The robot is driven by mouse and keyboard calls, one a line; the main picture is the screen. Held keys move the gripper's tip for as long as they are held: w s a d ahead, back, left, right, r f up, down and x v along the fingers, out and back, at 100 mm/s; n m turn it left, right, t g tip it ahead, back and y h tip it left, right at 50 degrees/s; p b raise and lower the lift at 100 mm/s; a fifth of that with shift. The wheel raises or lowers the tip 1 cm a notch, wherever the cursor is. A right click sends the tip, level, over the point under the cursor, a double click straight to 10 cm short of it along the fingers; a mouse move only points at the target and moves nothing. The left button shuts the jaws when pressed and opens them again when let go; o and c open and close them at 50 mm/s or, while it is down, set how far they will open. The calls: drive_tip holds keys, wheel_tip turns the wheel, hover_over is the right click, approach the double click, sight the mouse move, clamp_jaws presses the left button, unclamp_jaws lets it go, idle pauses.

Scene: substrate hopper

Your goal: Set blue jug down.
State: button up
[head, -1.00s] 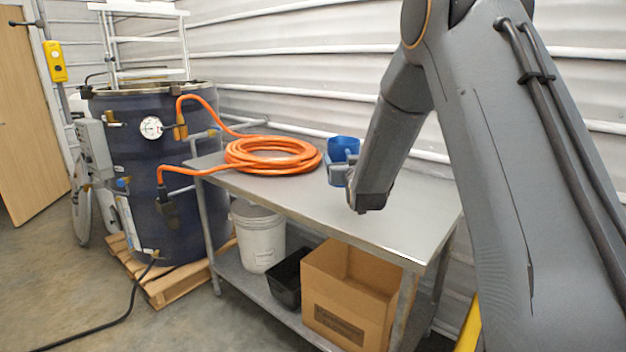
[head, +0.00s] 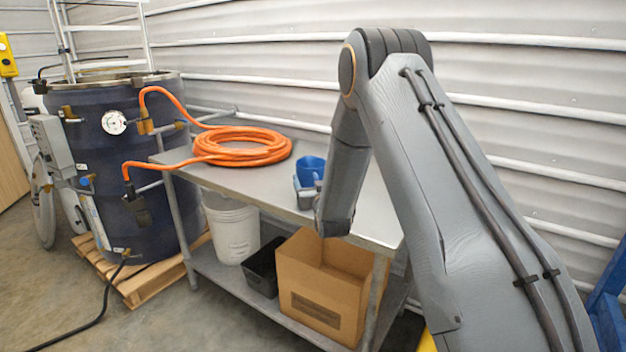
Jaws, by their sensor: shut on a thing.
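The blue jug (head: 311,169) is upright at the right part of the steel table (head: 208,182), in the head view. My gripper (head: 306,191) is at its near side, shut on it; my wrist and forearm hide part of the gripper and the jug's right side. The jug's lower part is hidden by the gripper, so I cannot tell whether its base touches the table top.
A coil of orange hose (head: 243,152) lies on the table left of the jug, its ends running to a dark drum (head: 95,190) on a wooden pallet (head: 150,286). A white bucket (head: 232,235), a black bin (head: 262,270) and a cardboard box (head: 322,300) stand on the lower shelf.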

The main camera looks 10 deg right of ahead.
drive_tip(key=shift+f, duration=0.15)
drive_tip(key=o, duration=1.4)
drive_tip(key=shift+s, duration=0.1)
drive_tip(key=s+f+g, duration=0.2)
drive_tip(key=s+g, duration=0.3)
drive_tip(key=s, duration=1)
drive_tip(key=s+f+g+b, duration=0.1)
drive_tip(key=s+g, duration=0.5)
drive_tip(key=s, duration=1)
drive_tip(key=s+f+g+b, duration=0.1)
drive_tip(key=s+g, duration=0.5)
drive_tip(key=s, duration=1)
drive_tip(key=shift+s+d+f, duration=0.1)
drive_tip(key=shift+d+f, duration=0.1)
drive_tip(key=shift+f, duration=0.25)
drive_tip(key=shift+s+d+f, duration=0.1)
drive_tip(key=shift+d+f, duration=0.1)
drive_tip(key=shift+f, duration=0.25)
